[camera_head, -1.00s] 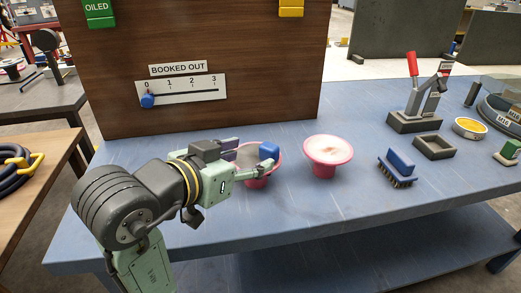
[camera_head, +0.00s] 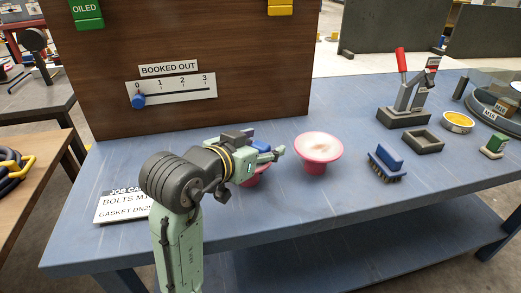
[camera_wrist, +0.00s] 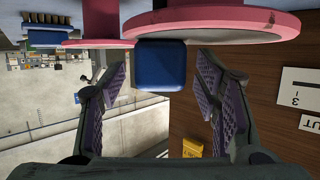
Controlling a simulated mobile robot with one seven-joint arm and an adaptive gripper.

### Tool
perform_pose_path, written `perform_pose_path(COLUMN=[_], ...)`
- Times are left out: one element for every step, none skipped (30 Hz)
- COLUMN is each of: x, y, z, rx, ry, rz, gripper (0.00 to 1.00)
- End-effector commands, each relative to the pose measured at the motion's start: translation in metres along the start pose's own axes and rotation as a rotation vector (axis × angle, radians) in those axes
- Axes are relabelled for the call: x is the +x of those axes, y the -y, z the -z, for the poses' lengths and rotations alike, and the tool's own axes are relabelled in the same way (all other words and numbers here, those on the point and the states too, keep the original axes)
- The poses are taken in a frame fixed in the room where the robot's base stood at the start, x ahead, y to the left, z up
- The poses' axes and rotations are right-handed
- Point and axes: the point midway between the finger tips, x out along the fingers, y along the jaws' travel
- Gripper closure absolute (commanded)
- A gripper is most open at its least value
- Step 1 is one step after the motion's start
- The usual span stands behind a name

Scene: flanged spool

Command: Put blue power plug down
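The blue power plug (camera_wrist: 160,62) shows in the wrist view between my two fingers, with a narrow gap on each side. Its edge borders the rim of the near pink spool (camera_wrist: 230,25); whether it rests on that spool is hard to tell. In the head view, a little of the plug (camera_head: 262,145) shows behind my gripper (camera_head: 272,153), above the left pink spool (camera_head: 262,172), which my gripper mostly hides. My gripper also shows in the wrist view (camera_wrist: 160,82), open. A second pink spool (camera_head: 318,158) with a pale top stands upright to the right.
A blue brush (camera_head: 387,163), a grey tray (camera_head: 423,143), a red-handled clamp (camera_head: 405,95) and a yellow tin (camera_head: 458,121) lie to the right. A brown board (camera_head: 200,50) stands behind. A job card (camera_head: 120,207) lies at the left. The front right table is clear.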

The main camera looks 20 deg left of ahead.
Motion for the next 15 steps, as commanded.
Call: perform_pose_path(x=[-0.0002,-0.0002,-0.0003,-0.0003,-0.0004,-0.0004,-0.0004,-0.0005,-0.0005,-0.0005,-0.0005,-0.0005,-0.0005,-0.0005,-0.0006], y=[0.0,0.0001,0.0001,0.0,0.0001,0.0001,0.0001,0.0001,0.0001,0.0001,0.0001,0.0001,0.0001,0.0001,0.0001], z=[0.0,0.0,0.0001,0.0001,0.0001,0.0001,0.0001,0.0001,0.0001,0.0001,0.0001,0.0001,0.0001,0.0001,0.0001], rx=[0.0,0.0,0.0,0.0,0.0,0.0,0.0,0.0,0.0,0.0,0.0,0.0,0.0,0.0,0.0], ry=[0.0,0.0,0.0,0.0,0.0,0.0,0.0,0.0,0.0,0.0,0.0,0.0,0.0,0.0,0.0], rz=[0.0,0.0,0.0,0.0,0.0,0.0,0.0,0.0,0.0,0.0,0.0,0.0,0.0,0.0,0.0], gripper=[0.46,0.48,0.51,0.53,0.55,0.58,0.6,0.62,0.65,0.67,0.69,0.71,0.73,0.75,0.78])
